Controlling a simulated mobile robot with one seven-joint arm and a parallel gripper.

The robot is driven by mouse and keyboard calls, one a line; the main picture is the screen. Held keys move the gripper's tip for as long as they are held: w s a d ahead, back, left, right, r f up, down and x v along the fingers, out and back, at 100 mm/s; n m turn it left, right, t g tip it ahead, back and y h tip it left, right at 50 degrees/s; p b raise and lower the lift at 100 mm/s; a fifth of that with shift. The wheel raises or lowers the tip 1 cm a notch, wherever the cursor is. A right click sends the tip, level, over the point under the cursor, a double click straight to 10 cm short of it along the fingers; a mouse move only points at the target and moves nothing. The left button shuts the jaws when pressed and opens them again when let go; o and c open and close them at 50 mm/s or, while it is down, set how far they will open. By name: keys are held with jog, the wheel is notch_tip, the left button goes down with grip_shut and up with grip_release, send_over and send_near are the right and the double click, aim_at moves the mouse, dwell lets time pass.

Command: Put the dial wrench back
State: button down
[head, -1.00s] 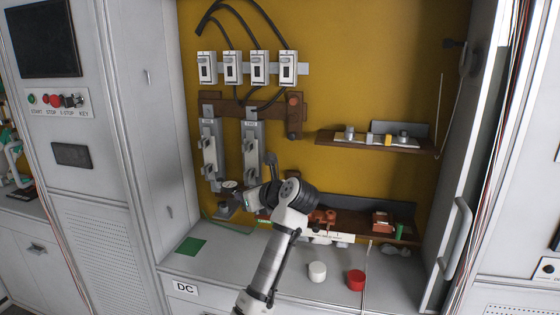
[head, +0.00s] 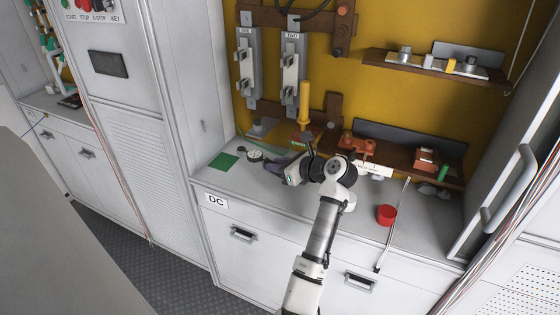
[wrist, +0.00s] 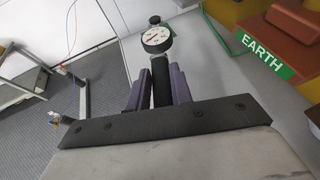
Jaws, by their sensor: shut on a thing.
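The dial wrench has a round white dial face with a dark rim and a dark shaft. Its dial (head: 255,155) shows over the counter in the head view, to the left of my gripper (head: 284,160). In the wrist view the dial (wrist: 156,38) points away from me. My gripper's purple fingers (wrist: 160,88) are shut on the wrench's dark shaft. A green mat (head: 223,161) lies on the counter just left of the dial. I cannot tell how high the wrench is above the counter.
A yellow upright handle (head: 304,100) stands behind my gripper. A red cap (head: 386,214) and a white one (head: 349,203), partly hidden by my arm, are on the counter. A lower shelf (head: 410,167) holds brown parts. The cabinet door (head: 497,190) stands at the right.

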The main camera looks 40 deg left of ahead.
jog(key=b, duration=0.6)
send_over(279, 192)
jog(key=shift+a+f, duration=0.1)
jog(key=shift+f, duration=2.7)
jog(key=shift+f, duration=0.65)
jog(key=c, duration=1.2)
grip_release()
jog(key=shift+o, duration=0.2)
jog(key=shift+f, duration=0.1)
